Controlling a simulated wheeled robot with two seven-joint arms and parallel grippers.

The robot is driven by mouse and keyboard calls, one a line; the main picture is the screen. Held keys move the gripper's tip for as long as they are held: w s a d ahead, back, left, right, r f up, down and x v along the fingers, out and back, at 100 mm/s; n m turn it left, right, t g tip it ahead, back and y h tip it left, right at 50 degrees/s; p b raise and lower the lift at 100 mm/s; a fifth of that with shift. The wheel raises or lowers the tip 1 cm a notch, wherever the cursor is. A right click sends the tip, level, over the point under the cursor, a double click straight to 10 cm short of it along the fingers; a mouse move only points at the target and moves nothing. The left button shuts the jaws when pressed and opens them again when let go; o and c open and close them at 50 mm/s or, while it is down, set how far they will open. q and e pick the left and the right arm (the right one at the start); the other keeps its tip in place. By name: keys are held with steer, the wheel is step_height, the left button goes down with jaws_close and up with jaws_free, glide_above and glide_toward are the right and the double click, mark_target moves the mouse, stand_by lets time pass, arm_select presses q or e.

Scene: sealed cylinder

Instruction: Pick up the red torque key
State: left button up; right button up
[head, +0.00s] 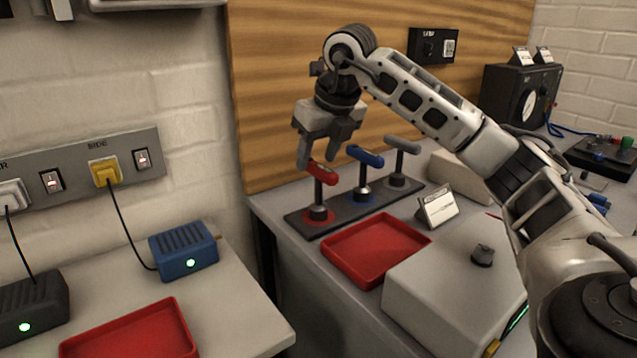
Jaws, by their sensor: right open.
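The red torque key (320,175) stands upright in the dark rack (338,217) on the right-hand bench, over a red ring. It has a red T-shaped handle on a dark shaft. A blue key (365,157) and a grey key (402,146) stand to its right in the same rack. My right gripper (330,163) is open and points down just above and around the red handle. One finger is beside the handle's left end. I cannot tell whether the fingers touch it. My left gripper is not in view.
A red tray (375,250) lies in front of the rack, with a small white card (437,208) to its right. A grey box with a knob (455,265) stands nearer. A wooden panel (290,90) rises behind. Another red tray (130,335) is on the left bench.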

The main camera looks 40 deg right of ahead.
mark_target(319, 166)
steer(key=x, duration=0.4)
steer(key=shift+s+d+f, duration=0.25)
steer(key=shift+s+f, duration=0.05)
steer(key=shift+s, duration=0.05)
steer(key=shift+w+f, duration=0.2)
steer(key=shift+f, duration=0.25)
jaws_close()
